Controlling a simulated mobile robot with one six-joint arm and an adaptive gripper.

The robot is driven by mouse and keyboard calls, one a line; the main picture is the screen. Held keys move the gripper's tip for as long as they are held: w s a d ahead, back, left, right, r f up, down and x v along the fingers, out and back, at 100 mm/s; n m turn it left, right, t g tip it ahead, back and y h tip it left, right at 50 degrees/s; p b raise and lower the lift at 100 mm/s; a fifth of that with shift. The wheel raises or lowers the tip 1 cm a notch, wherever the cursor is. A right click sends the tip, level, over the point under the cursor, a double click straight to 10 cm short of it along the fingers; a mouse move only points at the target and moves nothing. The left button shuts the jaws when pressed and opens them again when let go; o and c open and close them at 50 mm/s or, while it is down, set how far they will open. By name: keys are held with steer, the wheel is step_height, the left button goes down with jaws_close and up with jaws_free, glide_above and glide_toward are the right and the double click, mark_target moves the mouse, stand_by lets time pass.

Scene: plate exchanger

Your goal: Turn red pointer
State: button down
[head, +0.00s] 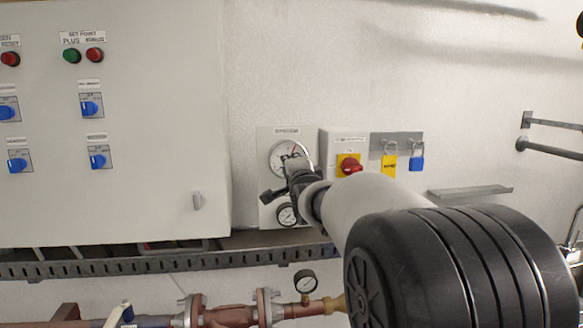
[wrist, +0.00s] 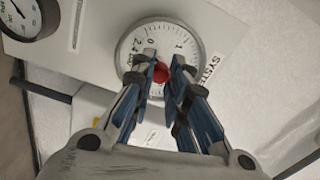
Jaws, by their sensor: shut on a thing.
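The round white dial (wrist: 192,40) has black scale marks and numbers, and a red knob (wrist: 161,74) at its middle. In the wrist view my gripper (wrist: 163,62) has its two blue-grey fingers on either side of the red knob, shut on it. The fingers cover part of the dial face. In the head view the same dial (head: 280,152) is on a light panel, with a thin red pointer (head: 295,150) near its upper right. My gripper (head: 297,170) is at the dial's lower right and hides that part.
A smaller gauge (head: 286,215) is below the dial, close to my gripper. A red rotary switch (head: 351,166) on yellow and a blue padlock (head: 416,162) are to the right. A control cabinet (head: 150,190) stands left. A copper pipe (head: 230,313) runs below.

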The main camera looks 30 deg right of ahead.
steer(key=shift+r+m, duration=0.1)
steer(key=shift+m, duration=0.3)
steer(key=c, duration=1.5)
jaws_free()
steer(key=shift+c, duration=0.2)
steer(key=shift+s, duration=0.1)
steer(key=v, duration=1.2)
